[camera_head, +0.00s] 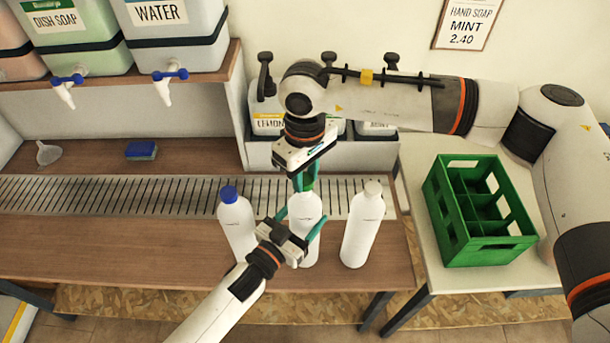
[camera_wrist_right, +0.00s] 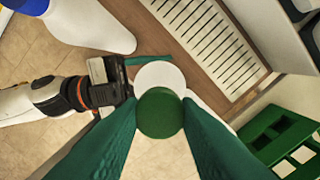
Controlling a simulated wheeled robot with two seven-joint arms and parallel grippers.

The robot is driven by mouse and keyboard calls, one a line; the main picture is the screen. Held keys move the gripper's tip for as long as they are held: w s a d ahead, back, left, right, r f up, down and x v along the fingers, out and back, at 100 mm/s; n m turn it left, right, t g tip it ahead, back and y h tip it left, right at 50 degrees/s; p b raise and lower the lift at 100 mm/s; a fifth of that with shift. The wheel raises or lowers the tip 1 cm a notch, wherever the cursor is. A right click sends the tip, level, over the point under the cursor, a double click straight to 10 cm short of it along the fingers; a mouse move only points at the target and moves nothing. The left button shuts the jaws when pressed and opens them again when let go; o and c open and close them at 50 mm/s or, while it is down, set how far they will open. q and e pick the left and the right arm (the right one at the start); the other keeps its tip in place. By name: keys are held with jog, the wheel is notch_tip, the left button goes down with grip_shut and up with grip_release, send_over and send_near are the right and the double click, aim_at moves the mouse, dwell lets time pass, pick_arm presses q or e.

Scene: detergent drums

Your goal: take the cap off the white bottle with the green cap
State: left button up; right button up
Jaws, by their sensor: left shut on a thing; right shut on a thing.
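The white bottle (camera_head: 306,208) stands upright between two other bottles on the wooden counter. My left gripper (camera_head: 303,230) is shut on its body, one finger on each side. My right gripper (camera_head: 305,182) comes down from above and is shut on the green cap (camera_wrist_right: 160,113). In the right wrist view the cap sits between the two green fingertips, and a round white part of the bottle (camera_wrist_right: 159,73) shows behind it. The fingers partly hide the bottle's neck, so I cannot tell whether cap and neck still touch.
A blue-capped white bottle (camera_head: 236,222) stands left, a white-capped bottle (camera_head: 361,226) right. A slotted drain grate (camera_head: 110,194) runs behind. A green crate (camera_head: 478,211) is on the right-hand table. A blue sponge (camera_head: 141,150) and a funnel (camera_head: 48,153) lie at the back left.

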aim_at(305, 179)
jog(key=shift+r, duration=0.2)
jog(key=shift+r, duration=1.9)
pick_arm(q)
jog(key=o, duration=2)
jog(key=shift+c, duration=0.2)
